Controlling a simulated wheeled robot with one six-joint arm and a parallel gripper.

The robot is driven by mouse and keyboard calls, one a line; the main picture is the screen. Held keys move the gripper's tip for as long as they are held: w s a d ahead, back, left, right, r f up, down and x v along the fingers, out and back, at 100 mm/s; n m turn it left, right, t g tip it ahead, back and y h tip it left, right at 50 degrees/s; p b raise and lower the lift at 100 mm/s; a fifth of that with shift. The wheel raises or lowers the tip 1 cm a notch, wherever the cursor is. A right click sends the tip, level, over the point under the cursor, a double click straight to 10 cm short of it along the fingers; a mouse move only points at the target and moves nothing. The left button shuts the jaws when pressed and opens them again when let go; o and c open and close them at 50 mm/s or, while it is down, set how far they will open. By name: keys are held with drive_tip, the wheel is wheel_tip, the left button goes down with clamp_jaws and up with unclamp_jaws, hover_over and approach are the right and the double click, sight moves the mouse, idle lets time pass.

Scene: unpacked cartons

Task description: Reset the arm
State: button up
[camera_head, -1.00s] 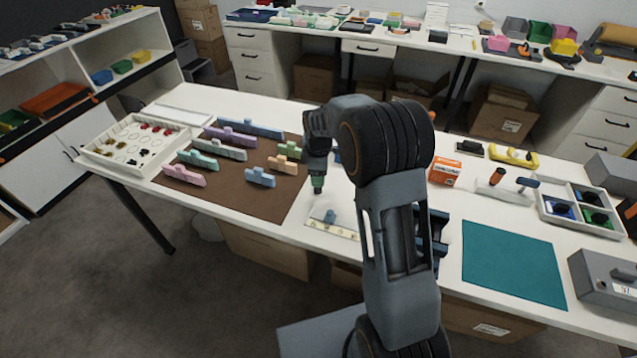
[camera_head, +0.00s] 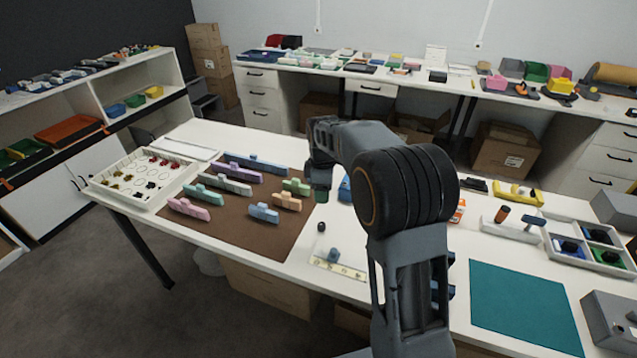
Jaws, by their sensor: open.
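My arm (camera_head: 400,190) reaches over the white table from the lower right, bent at the elbow.
Several coloured blocks stand on the brown mat. A white tray (camera_head: 105,187) of small parts is at left. At right are a teal mat (camera_head: 520,305), a yellow tool (camera_head: 518,194), a compartment tray (camera_head: 560,258) and a grey box (camera_head: 612,318).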

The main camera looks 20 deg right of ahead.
drive_tip(key=s+r+m+t+p, duration=0.1)
drive_tip(key=s+r+m+p, duration=0.1)
drive_tip(key=s+m, duration=0.5)
drive_tip(key=s+r+m+t+p, duration=0.1)
drive_tip(key=s+r+m, duration=0.4)
drive_tip(key=s, duration=1.1)
drive_tip(key=shift+s+a+m+t+p, duration=0.15)
drive_tip(key=shift+a+m+t+p, duration=0.2)
drive_tip(key=shift+m+t, duration=0.55)
